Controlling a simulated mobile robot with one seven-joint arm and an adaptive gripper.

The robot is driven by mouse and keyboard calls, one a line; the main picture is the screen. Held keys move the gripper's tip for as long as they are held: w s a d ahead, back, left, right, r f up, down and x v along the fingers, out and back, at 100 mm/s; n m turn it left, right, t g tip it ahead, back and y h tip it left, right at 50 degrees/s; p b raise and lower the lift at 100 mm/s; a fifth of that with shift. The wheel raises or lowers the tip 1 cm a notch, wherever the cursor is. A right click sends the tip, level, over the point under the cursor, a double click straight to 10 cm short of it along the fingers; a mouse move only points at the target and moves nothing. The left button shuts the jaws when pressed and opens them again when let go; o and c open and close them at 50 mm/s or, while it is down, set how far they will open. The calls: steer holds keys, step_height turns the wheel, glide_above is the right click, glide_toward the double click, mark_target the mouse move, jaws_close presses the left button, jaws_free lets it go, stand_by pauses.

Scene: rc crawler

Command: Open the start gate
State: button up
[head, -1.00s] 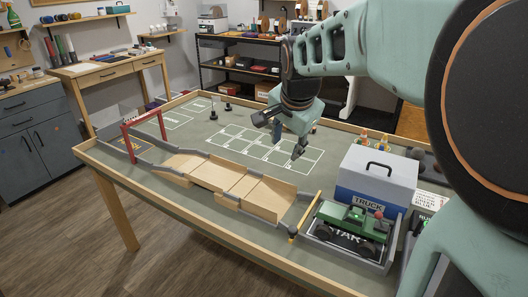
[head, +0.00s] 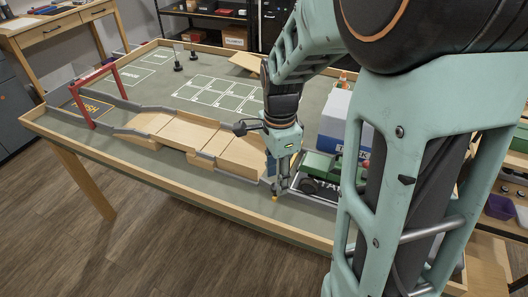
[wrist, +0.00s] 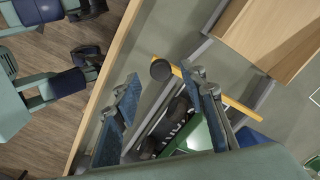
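The start gate is a yellow bar (wrist: 237,105) with a dark round end piece (wrist: 161,70), lying across the front of the start bay. In the wrist view my gripper (wrist: 163,82) is open, its two blue fingers apart. The dark end piece appears between the fingertips, and the right finger overlaps the bar; I cannot tell whether either touches. In the head view my gripper (head: 280,188) points down at the bay's near front corner and hides most of the bar. The green truck (head: 318,166) stands in the bay, partly behind my arm.
Wooden ramps (head: 200,138) lie left of the bay, leading to a red finish arch (head: 95,92). A blue-and-white box (head: 335,120) stands behind the truck. The wooden table rim (head: 180,194) runs close by the gripper.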

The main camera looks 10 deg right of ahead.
steer(key=shift+f, duration=1.3)
jaws_close()
